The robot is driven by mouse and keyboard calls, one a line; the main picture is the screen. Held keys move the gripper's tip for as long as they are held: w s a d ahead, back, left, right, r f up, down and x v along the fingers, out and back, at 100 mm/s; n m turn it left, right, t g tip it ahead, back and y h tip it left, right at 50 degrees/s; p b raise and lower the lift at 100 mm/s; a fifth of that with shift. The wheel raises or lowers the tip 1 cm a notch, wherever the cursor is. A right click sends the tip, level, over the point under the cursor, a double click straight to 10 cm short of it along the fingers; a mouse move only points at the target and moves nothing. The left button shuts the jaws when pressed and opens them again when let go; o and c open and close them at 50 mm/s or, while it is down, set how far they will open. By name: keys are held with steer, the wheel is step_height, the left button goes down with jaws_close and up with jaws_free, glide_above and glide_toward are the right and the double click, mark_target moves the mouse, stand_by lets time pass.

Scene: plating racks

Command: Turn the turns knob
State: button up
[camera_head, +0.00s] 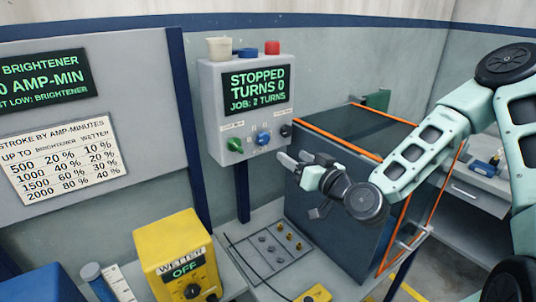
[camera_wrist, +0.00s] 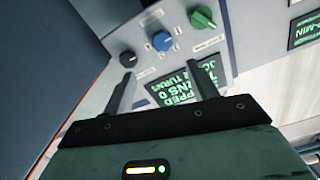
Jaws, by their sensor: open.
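Below the screen are a green knob (camera_head: 235,145), a blue knob (camera_head: 263,137) and a black knob (camera_head: 286,130). Their small labels are too small to read, so I cannot tell which is the turns knob. In the wrist view, turned over, the black (camera_wrist: 128,59), blue (camera_wrist: 162,41) and green (camera_wrist: 204,18) knobs lie beyond the fingertips. My gripper (camera_head: 293,158) is open and empty, apart from the knobs, at the box's lower right.
A dark tank (camera_head: 345,195) with orange edges stands right of the box, beneath my arm. A yellow wetter box (camera_head: 172,255) reads "OFF" at lower left. A grey panel (camera_head: 268,252) with small knobs lies below. A chart (camera_head: 62,158) hangs at left.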

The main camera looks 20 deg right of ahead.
mark_target(265, 140)
steer(key=b, duration=0.3)
steer(key=shift+a+f, duration=0.25)
steer(key=shift+f, duration=0.15)
steer(key=p+x, duration=0.1)
steer(key=x, duration=0.2)
steer(key=p+x, duration=0.2)
steer(key=x, duration=0.2)
steer(key=p+x, duration=0.2)
steer(key=x, duration=0.1)
steer(key=shift+w+a+r, duration=0.15)
steer(key=shift+r, duration=0.25)
steer(key=shift+w+a+f, duration=0.1)
steer(key=shift+w+a, duration=0.1)
steer(key=shift+w, duration=0.4)
steer(key=c, duration=1)
